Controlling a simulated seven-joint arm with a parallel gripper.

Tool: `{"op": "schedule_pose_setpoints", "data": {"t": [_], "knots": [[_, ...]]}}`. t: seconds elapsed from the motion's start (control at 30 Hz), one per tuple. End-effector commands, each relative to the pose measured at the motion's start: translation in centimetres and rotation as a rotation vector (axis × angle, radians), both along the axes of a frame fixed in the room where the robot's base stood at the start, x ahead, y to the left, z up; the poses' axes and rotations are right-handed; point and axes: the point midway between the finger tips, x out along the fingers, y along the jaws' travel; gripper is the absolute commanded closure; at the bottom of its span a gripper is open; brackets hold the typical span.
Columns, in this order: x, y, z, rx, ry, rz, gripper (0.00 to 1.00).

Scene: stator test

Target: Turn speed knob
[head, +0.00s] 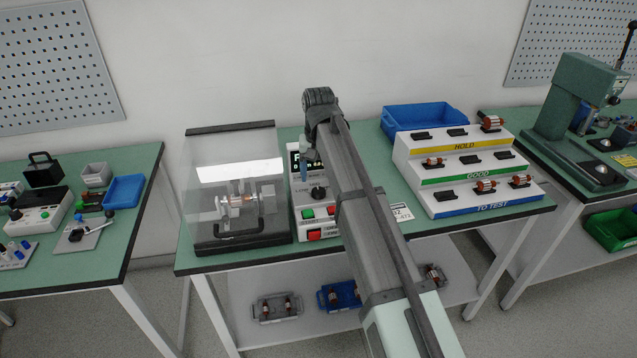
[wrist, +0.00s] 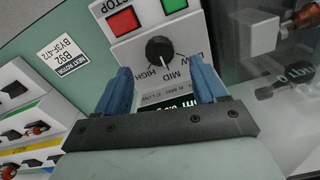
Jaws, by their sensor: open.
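The speed knob (wrist: 160,49) is black and round, on the light front panel of a control box, with LOW, MID and HIGH printed around it. It also shows in the head view (head: 318,192), close beside my arm. A pale mark is on the knob; I cannot tell for certain which label it points to. My gripper (wrist: 160,72) is open, its two blue fingers apart, one on each side of the knob in the wrist view. I see no contact with the knob. In the head view a blue finger of my gripper (head: 304,166) shows above the panel.
Green and red buttons (head: 308,213) sit near the knob. A clear-covered test fixture (head: 240,239) holding a rotor stands left of the box. A stepped rack (head: 470,172) with several rotors and a blue bin (head: 428,111) stand to the right.

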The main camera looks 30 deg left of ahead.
Motion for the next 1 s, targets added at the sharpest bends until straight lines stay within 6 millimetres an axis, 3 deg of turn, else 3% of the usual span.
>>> {"op": "schedule_pose_setpoints", "data": {"t": [0.2,0.43,0.67,1.0], "knots": [[0.1,0.1,4.4,0.002,-0.002,0.0,0.3],[0.1,0.1,7.7,0.001,-0.001,0.0,0.3],[0.0,0.0,9.0,0.0,0.0,0.0,0.3],[0.0,0.0,9.1,0.0,0.0,0.0,0.3]]}}
